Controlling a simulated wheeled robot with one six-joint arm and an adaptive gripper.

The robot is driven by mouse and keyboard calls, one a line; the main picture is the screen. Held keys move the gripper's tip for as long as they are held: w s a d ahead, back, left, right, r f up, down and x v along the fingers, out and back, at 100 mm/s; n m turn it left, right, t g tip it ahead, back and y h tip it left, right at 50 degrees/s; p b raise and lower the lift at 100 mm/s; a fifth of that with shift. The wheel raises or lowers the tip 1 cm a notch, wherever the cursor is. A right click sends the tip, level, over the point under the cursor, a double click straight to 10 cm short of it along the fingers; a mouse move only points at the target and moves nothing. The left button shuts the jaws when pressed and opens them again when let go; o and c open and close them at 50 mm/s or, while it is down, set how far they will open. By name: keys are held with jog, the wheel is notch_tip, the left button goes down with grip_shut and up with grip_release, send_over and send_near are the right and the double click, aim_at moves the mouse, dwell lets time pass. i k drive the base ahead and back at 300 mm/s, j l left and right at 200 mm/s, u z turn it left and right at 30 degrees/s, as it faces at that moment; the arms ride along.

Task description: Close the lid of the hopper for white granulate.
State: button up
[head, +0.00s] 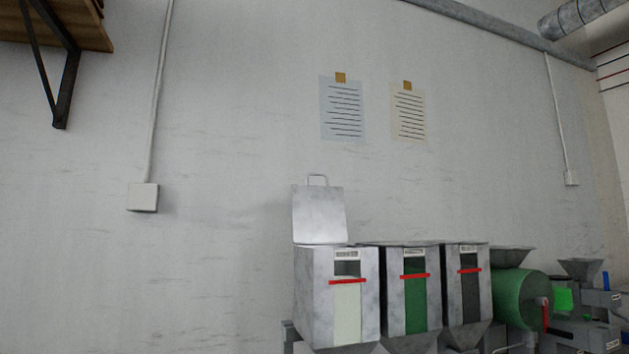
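The hopper for white granulate (313,291) is the leftmost of three grey metal hoppers at the bottom right of the head view. White granulate (347,313) shows through its front window, with its top near the red line. My gripper is not in view.
A green-windowed hopper (397,306) and a dark-windowed hopper (454,310) stand close on the right. Further right are a green cylinder (521,298) and grey machinery (597,334). A wall shelf (65,22) is at upper left.

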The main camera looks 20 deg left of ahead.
aim_at(320, 218)
jog(key=u, duration=0.8)
